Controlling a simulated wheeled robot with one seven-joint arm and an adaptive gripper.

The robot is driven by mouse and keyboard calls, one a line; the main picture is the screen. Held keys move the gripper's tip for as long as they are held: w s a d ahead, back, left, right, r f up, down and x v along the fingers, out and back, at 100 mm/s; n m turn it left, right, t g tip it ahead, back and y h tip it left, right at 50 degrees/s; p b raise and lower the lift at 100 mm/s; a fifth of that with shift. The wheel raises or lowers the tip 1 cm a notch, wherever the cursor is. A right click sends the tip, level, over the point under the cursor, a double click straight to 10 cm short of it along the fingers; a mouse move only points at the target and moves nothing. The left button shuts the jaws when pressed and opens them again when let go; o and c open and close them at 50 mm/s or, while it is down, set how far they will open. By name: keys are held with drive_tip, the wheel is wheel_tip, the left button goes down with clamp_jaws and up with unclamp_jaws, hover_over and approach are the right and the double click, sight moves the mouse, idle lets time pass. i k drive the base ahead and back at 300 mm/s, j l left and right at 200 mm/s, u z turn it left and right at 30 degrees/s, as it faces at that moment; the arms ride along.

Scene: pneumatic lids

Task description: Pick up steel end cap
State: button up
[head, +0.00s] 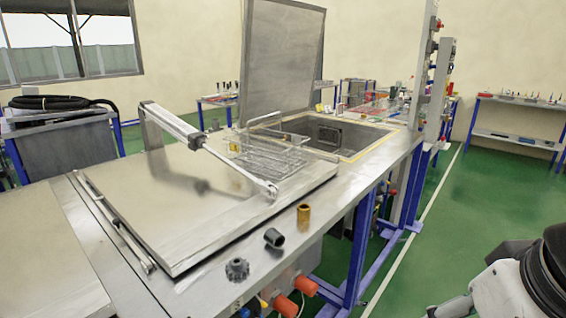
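I cannot pick out a steel end cap with certainty. Three small parts stand or lie along the front edge of the steel bench (215,292). A dark grey knob-like part with a notched rim (237,269) is nearest. A black hollow cylinder (274,238) lies on its side beyond it. A brass-coloured cylinder (304,216) stands upright farther along. Part of my arm shows at the lower right, over the floor and apart from the bench. My gripper's fingers are not visible.
A closed steel lid (150,205) with a pneumatic cylinder (205,148) covers the near tank. A wire basket (270,155) rests on it. Another lid (283,65) stands raised beside an open tank (345,132). Orange-red connectors (286,305) sit below the bench edge. Green floor is clear at right.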

sight(271, 236)
drive_tip(key=i+l+u, duration=0.25)
drive_tip(key=i+u, duration=0.25)
drive_tip(key=i+l+u, duration=0.5)
